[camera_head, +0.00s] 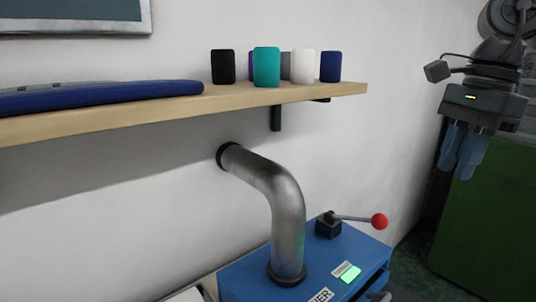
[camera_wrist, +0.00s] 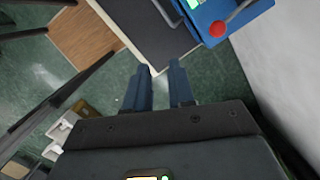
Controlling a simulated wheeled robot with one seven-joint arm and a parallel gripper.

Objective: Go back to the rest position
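My gripper (camera_head: 458,166) hangs in the air at the right of the head view, its two blue fingers pointing down. It is right of the wooden shelf and higher than the blue machine. In the wrist view my gripper (camera_wrist: 160,70) shows its fingers apart with a narrow gap and nothing between them. The fingers are open and empty.
A wooden shelf (camera_head: 300,93) on the wall bears several coloured cylinders and a long blue object (camera_head: 100,97). Below stands a blue machine (camera_head: 240,280) with a metal pipe (camera_head: 285,215) and a red-knobbed lever (camera_head: 379,221). A green cabinet (camera_head: 490,225) stands at right.

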